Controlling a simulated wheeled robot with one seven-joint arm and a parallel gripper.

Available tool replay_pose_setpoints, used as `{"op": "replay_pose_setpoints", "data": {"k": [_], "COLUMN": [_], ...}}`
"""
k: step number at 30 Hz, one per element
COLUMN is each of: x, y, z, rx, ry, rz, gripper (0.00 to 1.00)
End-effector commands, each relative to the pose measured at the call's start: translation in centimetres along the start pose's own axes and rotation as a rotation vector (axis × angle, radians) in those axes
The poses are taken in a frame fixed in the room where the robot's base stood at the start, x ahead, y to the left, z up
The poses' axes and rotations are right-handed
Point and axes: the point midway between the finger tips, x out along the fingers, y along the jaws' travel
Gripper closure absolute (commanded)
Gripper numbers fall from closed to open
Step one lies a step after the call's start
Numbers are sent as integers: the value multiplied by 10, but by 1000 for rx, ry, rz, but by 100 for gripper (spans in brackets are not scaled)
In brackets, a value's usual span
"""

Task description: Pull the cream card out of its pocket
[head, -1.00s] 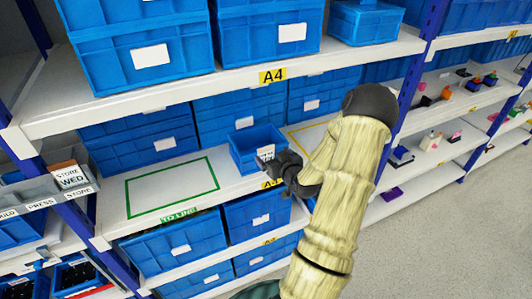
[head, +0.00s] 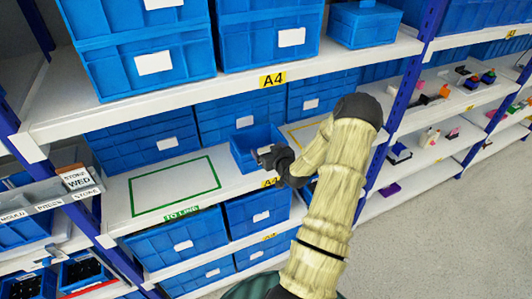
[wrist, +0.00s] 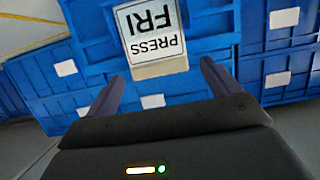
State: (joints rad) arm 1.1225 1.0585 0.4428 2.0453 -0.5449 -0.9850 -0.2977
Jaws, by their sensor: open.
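A cream-white card reading "PRESS FRI" (wrist: 150,32) shows upside down in the wrist view, in front of a blue bin. Its tan edge faces my gripper. My gripper (wrist: 162,68) is open, with one dark finger on each side of the card's near end and visible gaps between. I cannot tell how deep the card sits between the fingers, and its pocket is not clearly visible. In the head view my gripper (head: 266,158) is at the front of the small blue bin (head: 246,152) on the middle shelf, covering most of the card.
A grey rack (head: 40,198) at the left holds a "STORE WED" card (head: 77,180) above "MOULD", "PRESS" and "STORE" labels. A green-outlined area (head: 175,187) left of the small bin is empty. Blue bins fill the shelves above and below; a blue upright (head: 395,125) stands to the right.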

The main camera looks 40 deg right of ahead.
Motion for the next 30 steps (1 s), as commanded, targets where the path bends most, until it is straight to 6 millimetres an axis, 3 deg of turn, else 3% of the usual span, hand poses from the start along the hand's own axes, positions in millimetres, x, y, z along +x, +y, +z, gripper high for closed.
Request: {"op": "replay_pose_setpoints", "data": {"k": [9, 16, 25, 30], "x": [0, 0, -1, -6], "y": [0, 0, 0, 0], "z": [0, 0, -2, -20], "rx": [0, 0, 0, -1], "ry": [0, 0, 0, 1], "rz": [0, 0, 0, 0], "gripper": [13, 58, 59, 59]}}
